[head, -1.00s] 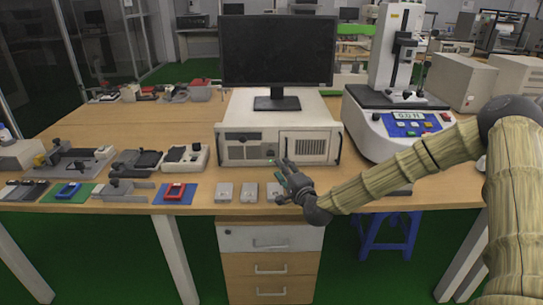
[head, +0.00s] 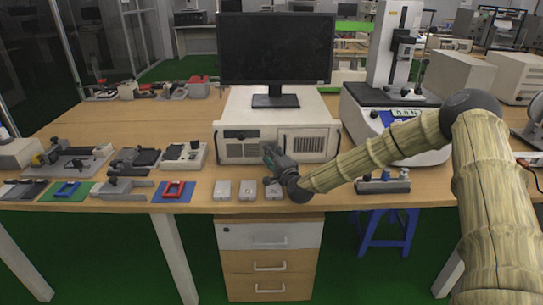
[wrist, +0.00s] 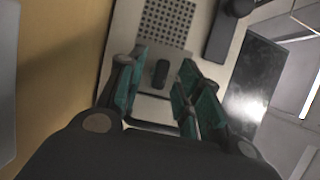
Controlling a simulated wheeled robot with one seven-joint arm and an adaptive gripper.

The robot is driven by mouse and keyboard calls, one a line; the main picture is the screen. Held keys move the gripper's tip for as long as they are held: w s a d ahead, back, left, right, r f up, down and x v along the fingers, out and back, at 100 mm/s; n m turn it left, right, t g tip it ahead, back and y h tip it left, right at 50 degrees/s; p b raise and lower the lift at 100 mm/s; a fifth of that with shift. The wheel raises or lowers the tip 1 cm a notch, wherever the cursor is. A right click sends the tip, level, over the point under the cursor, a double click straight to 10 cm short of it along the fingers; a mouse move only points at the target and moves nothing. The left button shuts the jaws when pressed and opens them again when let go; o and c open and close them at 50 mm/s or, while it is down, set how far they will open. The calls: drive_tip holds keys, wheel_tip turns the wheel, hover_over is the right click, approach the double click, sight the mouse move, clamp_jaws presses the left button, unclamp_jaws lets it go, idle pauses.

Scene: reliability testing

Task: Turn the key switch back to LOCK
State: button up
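A small dark upright key or knob (wrist: 160,72) shows in the wrist view on a pale front panel, below a perforated grille. It looks like the key switch, but I can read no LOCK mark. My gripper (wrist: 163,90) is open, with teal-padded fingers on both sides of the key and visible gaps to it. In the head view my gripper (head: 272,154) is at the front of the beige computer case (head: 238,152), near its middle. The gripper hides that part of the front, so the key is not visible there.
A black monitor (head: 275,50) stands on the case. Small grey boxes (head: 222,190) lie on the table in front, one partly behind my gripper. A white test machine (head: 395,150) stands right. Fixtures (head: 185,154) and colored mats fill the left.

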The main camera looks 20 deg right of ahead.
clamp_jaws()
drive_tip(key=shift+r+n, duration=0.1)
drive_tip(key=shift+n, duration=0.2)
drive_tip(key=shift+r+n+g+p, duration=0.1)
drive_tip(key=shift+n+g+p, duration=0.2)
drive_tip(key=shift+n+p, duration=0.25)
drive_tip(key=n+p, duration=0.1)
drive_tip(key=n+g+p, duration=0.1)
drive_tip(key=n+p, duration=0.1)
drive_tip(key=shift+a+r+n+g+h, duration=0.15)
drive_tip(key=shift+r+n+g+h, duration=0.05)
drive_tip(key=shift+n+g+h, duration=0.1)
drive_tip(key=n+g+h+p, duration=0.1)
drive_tip(key=n, duration=0.1)
drive_tip(key=n+h+p, duration=0.1)
drive_tip(key=n+p, duration=0.1)
drive_tip(key=shift+a+n+g, duration=0.15)
drive_tip(key=shift+n+g, duration=0.2)
drive_tip(key=shift+g, duration=0.05)
drive_tip(key=shift+a+n+g+h+p, duration=0.1)
drive_tip(key=shift+n+g+h+p, duration=0.55)
drive_tip(key=shift+n+h, duration=0.85)
drive_tip(key=shift+f+n, duration=0.1)
drive_tip(key=shift+n, duration=0.3)
